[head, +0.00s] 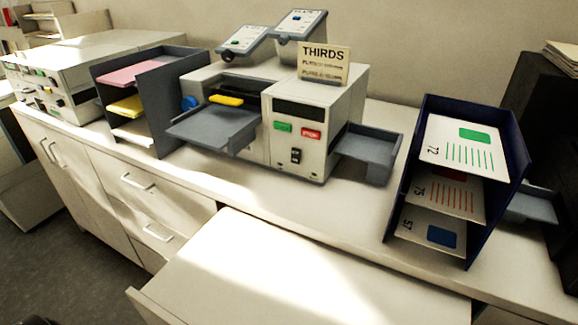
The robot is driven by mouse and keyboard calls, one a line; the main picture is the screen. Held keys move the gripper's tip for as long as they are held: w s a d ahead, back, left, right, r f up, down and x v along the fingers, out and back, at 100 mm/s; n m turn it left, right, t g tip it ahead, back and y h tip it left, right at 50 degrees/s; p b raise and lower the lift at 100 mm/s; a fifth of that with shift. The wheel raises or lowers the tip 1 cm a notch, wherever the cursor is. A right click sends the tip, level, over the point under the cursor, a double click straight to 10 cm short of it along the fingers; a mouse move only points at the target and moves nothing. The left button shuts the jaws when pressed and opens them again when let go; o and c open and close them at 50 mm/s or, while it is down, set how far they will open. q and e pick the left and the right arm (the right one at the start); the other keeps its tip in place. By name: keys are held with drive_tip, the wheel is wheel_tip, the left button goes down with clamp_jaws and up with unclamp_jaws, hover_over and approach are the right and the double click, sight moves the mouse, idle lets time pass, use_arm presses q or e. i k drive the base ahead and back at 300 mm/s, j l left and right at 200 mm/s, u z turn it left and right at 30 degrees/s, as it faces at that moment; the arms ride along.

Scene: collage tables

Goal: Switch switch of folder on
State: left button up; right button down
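The folder (345,108) is a light grey machine in the middle of the counter, with a sign reading THIRDS (324,62) on top. Its black rocker switch (296,155) is low on the front face, below a green button (283,126) and a red button (312,134). The switch is too small to tell which way it is set. The dark display strip (298,110) above the buttons shows no lit text. Neither of my grippers is in view.
Feed tray (215,128) and side tray (372,150) stick out from the folder. A paper rack (175,90) stands left, a navy rack of printed sheets (515,145) right. Another machine (60,85) is far left. A lower white surface (270,275) in front is clear.

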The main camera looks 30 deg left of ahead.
sight(295, 153)
drive_tip(key=k+l, duration=0.2)
drive_tip(key=k, duration=0.15)
drive_tip(key=k+l, duration=0.2)
drive_tip(key=k, duration=0.15)
drive_tip(key=u, duration=2.5)
